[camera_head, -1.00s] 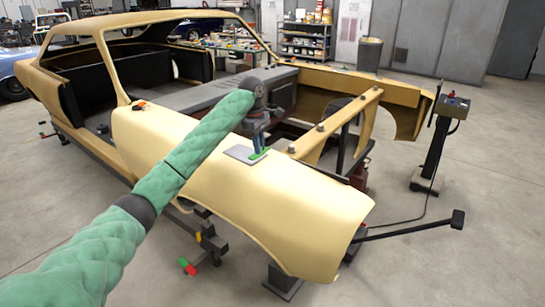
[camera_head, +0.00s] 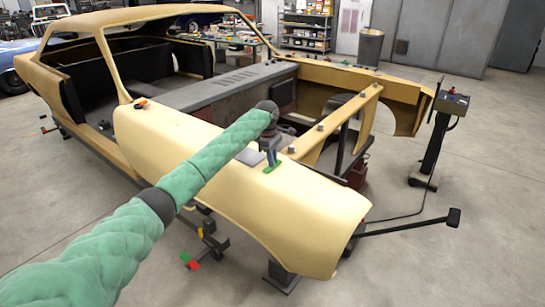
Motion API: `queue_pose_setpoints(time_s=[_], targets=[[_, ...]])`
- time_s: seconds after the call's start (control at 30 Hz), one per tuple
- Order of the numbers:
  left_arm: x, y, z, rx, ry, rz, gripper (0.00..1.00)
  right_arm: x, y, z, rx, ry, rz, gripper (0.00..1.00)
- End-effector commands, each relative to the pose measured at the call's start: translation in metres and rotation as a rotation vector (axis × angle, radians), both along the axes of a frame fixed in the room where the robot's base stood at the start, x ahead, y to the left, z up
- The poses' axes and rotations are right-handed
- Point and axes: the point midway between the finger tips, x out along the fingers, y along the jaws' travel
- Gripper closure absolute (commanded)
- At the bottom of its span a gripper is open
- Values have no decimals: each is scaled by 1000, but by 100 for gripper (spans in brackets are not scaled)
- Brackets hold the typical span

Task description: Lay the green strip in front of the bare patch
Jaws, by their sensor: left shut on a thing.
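The green strip (camera_head: 273,169) is small and bright, at the upper edge of the tan front fender (camera_head: 290,205). My left gripper (camera_head: 271,159) points down and is shut on it. The bare patch, a flat grey area (camera_head: 249,156) on the fender top, lies just left of the strip. The strip is clear of the patch, toward the fender's front end. I cannot tell whether the strip touches the fender. My right gripper is not in view.
A tan crossbar (camera_head: 341,125) with dark knobs rises just right of the gripper, beside the open engine bay. A small orange item (camera_head: 140,103) sits on the fender's rear. A control stand (camera_head: 451,104) is at right. The fender's front is clear.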

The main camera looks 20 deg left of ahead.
Motion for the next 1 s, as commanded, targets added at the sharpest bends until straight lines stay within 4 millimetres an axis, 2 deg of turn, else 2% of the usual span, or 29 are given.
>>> queue_pose_setpoints(time_s=[0.4,0.43,0.53,0.87,1.0], targets=[[0,0,-3,0,1,0,100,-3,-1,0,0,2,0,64],[0,0,-3,0,1,0,80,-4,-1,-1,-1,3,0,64],[0,0,-3,0,0,0,61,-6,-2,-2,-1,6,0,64],[0,0,-2,0,0,0,60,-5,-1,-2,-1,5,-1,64],[1,1,5,0,-2,0,60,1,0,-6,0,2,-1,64]])
